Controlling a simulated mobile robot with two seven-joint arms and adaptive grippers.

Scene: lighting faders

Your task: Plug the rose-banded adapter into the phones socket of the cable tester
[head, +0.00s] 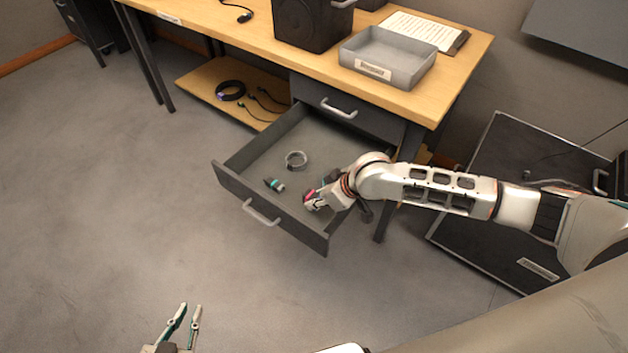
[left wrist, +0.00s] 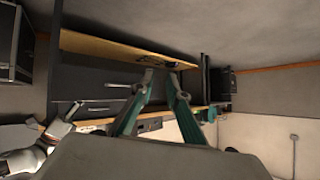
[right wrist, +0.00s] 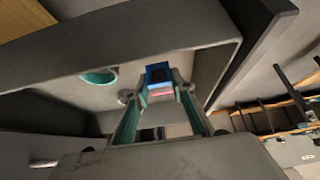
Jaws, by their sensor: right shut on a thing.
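My right gripper (head: 312,203) is low in the open drawer (head: 250,162), near its right front corner. It is shut on an adapter with a rose band (head: 307,195). In the right wrist view this adapter (right wrist: 159,80) shows a blue part and a pink band between the fingertips. A teal-banded adapter (head: 274,185) lies on the drawer floor to the left of my right gripper. My left gripper (head: 190,308) is open and empty, over the floor in front of the bench. I cannot make out the cable tester or its phones socket.
A grey coil (head: 296,160) lies in the drawer. The wooden bench (head: 250,45) above carries a dark speaker-like box (head: 312,25), a grey labelled tray (head: 365,73) and a clipboard (head: 428,30). Cables lie on the lower shelf (head: 200,83). A black case (head: 500,160) stands at right. The left floor is clear.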

